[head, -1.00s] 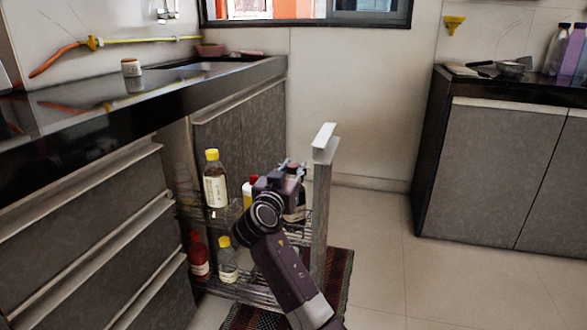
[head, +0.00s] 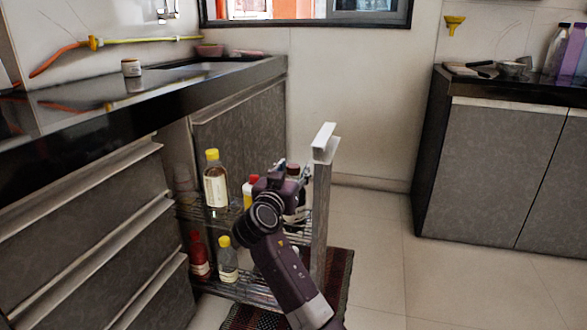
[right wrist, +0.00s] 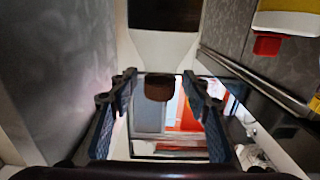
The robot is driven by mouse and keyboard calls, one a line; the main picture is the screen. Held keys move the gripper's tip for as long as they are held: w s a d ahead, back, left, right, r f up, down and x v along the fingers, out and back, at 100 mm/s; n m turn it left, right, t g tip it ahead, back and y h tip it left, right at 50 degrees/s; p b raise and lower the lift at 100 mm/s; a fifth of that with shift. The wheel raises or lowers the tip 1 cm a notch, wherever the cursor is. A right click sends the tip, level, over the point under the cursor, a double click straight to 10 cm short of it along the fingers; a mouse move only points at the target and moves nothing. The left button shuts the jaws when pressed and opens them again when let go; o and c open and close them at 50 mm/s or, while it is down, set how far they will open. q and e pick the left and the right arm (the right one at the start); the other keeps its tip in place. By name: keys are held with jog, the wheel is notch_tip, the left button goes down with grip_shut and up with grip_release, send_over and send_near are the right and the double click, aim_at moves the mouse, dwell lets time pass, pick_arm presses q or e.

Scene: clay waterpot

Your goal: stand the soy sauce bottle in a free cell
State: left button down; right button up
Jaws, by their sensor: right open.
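A dark bottle with a brown cap (head: 293,170), which looks like the soy sauce bottle, stands upright in the upper tier of the pull-out rack, beside its end panel. Its label is too small to read. My right gripper (head: 292,178) is at this bottle's upper part and hides some of it. In the right wrist view my right gripper (right wrist: 162,110) is open, with a brown cap (right wrist: 159,87) between its spread fingers. I cannot tell whether a finger touches the bottle. The pull-out rack (head: 323,190) is open. My left gripper is not in view.
A yellow-capped bottle (head: 215,185) and a red-capped one (head: 249,190) share the upper tier. A red bottle (head: 198,257) and a clear yellow-capped bottle (head: 228,262) stand below. The end panel (right wrist: 60,70) is close to my fingers. The floor (head: 380,260) to the right is clear.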

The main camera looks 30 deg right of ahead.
jog(key=v, duration=1.2)
